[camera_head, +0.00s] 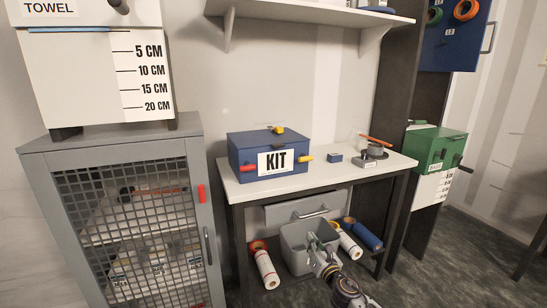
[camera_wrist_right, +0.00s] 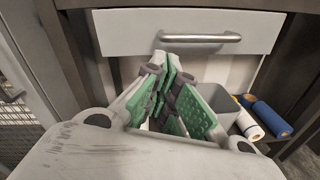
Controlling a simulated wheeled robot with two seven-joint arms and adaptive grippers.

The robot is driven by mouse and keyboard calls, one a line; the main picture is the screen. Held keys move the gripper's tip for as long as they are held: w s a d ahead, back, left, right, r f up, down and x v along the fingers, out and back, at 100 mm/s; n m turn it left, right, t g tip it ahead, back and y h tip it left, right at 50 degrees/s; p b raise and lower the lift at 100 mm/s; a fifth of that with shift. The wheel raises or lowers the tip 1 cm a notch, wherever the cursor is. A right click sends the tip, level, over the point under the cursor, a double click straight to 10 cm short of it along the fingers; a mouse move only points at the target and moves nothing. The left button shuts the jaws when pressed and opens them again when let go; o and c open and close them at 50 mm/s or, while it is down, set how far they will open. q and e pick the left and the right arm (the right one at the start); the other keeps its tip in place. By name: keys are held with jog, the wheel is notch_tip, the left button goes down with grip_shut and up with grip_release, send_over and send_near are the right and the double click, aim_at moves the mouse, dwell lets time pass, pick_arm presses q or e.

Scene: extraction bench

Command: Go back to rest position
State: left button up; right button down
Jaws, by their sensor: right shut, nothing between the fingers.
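My right gripper (camera_head: 316,242) reaches in from the bottom of the head view, low in front of the bench. It is shut and empty. In the right wrist view its green-padded fingers (camera_wrist_right: 168,92) are together in the middle, below the drawer handle. In the head view it overlaps the grey bin (camera_head: 293,256) under the bench; I cannot tell how far in front of or above the bin it is. My left gripper is not in view.
The bench top (camera_head: 325,176) holds a blue KIT box (camera_head: 248,146). Below it is a drawer with a metal handle (camera_head: 311,212). Rolls, white (camera_head: 267,270) and blue (camera_head: 364,236), flank the bin. A mesh-door cabinet (camera_head: 38,165) stands left. Open floor (camera_head: 455,265) lies right.

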jog(key=s+d+m+g+h, duration=0.15)
jog(key=d+m+h, duration=0.3)
jog(key=m, duration=0.75)
jog(key=d+m+g+h, duration=0.2)
jog(key=d+m+h, duration=0.25)
jog(key=m, duration=0.65)
pick_arm(q)
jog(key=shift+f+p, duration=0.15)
jog(key=shift+p, duration=0.45)
pick_arm(e)
jog(key=s+a+f+m+g+y, duration=0.1)
jog(key=s+f+m+g, duration=0.2)
jog(key=s+f, duration=0.6)
jog(key=s+a+f+m+g+y, duration=0.2)
jog(key=s+f+m+g, duration=0.2)
jog(key=s+f, duration=0.6)
jog(key=s+a+f+m+g+y, duration=0.1)
jog(key=s+f+g, duration=0.4)
jog(key=s, duration=1.6)
notch_tip(320, 180, down, 4)
jog(key=shift+s+a+f+m+y, duration=0.2)
jog(key=shift+s+m+y, duration=0.25)
jog(key=shift+m, duration=0.75)
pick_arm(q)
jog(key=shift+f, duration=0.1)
pick_arm(e)
jog(key=shift+w+f, duration=0.1)
jog(key=shift+f, duration=0.05)
